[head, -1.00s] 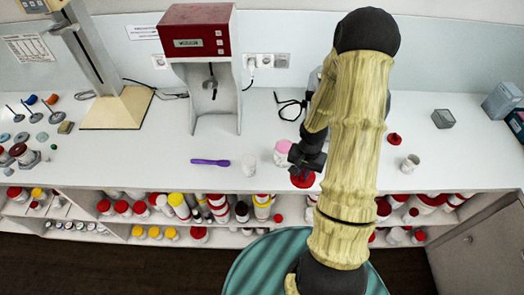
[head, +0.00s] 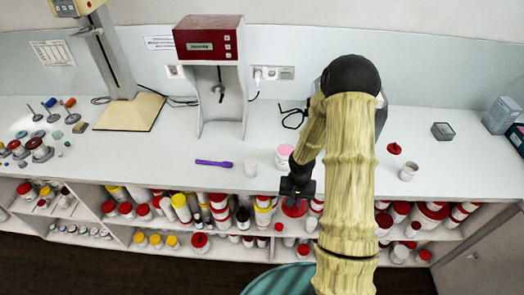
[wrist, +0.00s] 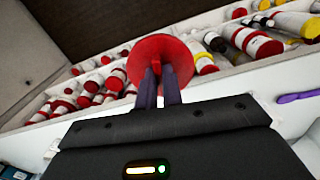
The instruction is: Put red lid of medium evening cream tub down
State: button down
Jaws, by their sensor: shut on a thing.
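My gripper (head: 296,196) is shut on the red lid (head: 294,208), a round disc. In the head view the lid shows at the counter's front edge, overlapping the shelf below. In the wrist view the lid (wrist: 160,52) is at the fingertips of my gripper (wrist: 160,78), with its broad face tilted. The gap between lid and counter is not clear. A white tub with a pink top (head: 284,156) stands on the counter just behind my gripper. An open-looking white tub (head: 249,167) stands to its left. I cannot tell which tub the lid belongs to.
A purple spatula (head: 213,163) lies left of the tubs. Another red lid (head: 394,148) and a pale cup (head: 408,171) are on the right, beyond my arm. A red-topped machine (head: 209,40) stands behind. Shelves full of tubs (head: 180,205) run below the counter.

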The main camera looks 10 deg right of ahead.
jog(key=w+a+f+n+b, duration=0.3)
jog(key=a+f+n+b, duration=0.1)
jog(key=a+f, duration=0.3)
notch_tip(320, 180, down, 3)
jog(key=shift+w+a+r+n+b, duration=0.1)
jog(key=shift+w+a+n+b, duration=0.2)
jog(key=shift+b, duration=0.55)
jog(key=shift+w, duration=0.1)
